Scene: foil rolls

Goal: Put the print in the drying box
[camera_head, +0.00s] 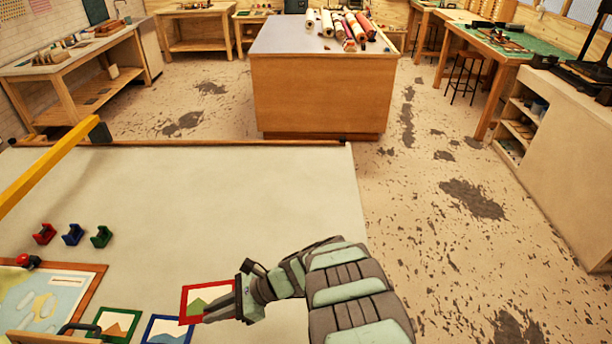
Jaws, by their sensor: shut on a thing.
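A print with a red border and a green hill shape (196,299) is at the lower middle of the pale table. My gripper (208,316) reaches in from the right and is shut on this print at its lower right part. The fingers cover some of the picture. I cannot tell whether the print is lifted off the table. A green-bordered print (117,322) and a blue-bordered print (168,332) lie to its left, both cut by the lower edge. I cannot make out a drying box with certainty.
Small red (43,233), blue (72,234) and green (101,237) holders stand on the table (230,210). A wood-framed picture (45,295) lies at lower left. A yellow bar (50,170) crosses the left. The table's middle is clear. A cabinet with rolls (325,95) stands beyond.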

